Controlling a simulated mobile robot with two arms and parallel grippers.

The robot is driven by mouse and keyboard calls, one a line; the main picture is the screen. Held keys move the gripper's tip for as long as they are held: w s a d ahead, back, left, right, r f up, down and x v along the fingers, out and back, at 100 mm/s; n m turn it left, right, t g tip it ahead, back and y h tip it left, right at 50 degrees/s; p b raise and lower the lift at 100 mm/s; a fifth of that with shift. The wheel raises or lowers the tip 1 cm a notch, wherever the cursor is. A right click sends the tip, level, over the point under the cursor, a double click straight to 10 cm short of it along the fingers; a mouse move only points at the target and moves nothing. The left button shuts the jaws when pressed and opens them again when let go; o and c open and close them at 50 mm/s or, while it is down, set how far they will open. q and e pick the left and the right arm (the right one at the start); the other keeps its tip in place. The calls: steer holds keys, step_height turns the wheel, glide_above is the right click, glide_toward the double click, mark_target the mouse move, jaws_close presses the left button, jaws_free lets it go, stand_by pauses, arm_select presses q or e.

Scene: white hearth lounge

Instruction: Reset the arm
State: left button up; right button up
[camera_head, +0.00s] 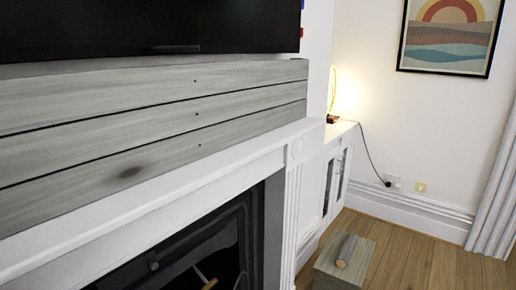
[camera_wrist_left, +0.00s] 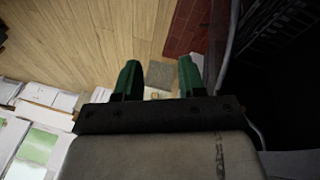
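My left gripper (camera_wrist_left: 158,82) shows in the left wrist view with its two green fingers spread apart. It is open, and nothing is seen between the fingers except the floor and a grey box behind. My right gripper is in no view.
A white fireplace mantel (camera_head: 160,200) with a dark firebox (camera_head: 180,262) stands close on the left. A grey wooden box (camera_head: 345,258) sits on the wooden floor (camera_head: 420,255). A white cabinet (camera_head: 336,165) with a lit lamp (camera_head: 333,100) stands beyond. Open floor lies at right.

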arm_select(q)
steer(key=s+a+r+n+t+y, duration=0.2)
steer(key=s+a+r+y, duration=0.1)
steer(key=s+a, duration=0.95)
step_height(320, 180, down, 23)
steer(key=s+d+g+p, duration=0.1)
steer(key=s+d+p, duration=0.1)
steer(key=p, duration=0.3)
steer(key=s+a+f+p, duration=0.1)
steer(key=s+f, duration=0.4)
steer(key=s, duration=0.2)
steer(key=s+a+f+g+p, duration=0.1)
steer(key=s+f+p, duration=0.1)
steer(key=s+f, duration=0.4)
steer(key=shift+s+a, duration=0.3)
steer(key=shift+s, duration=0.95)
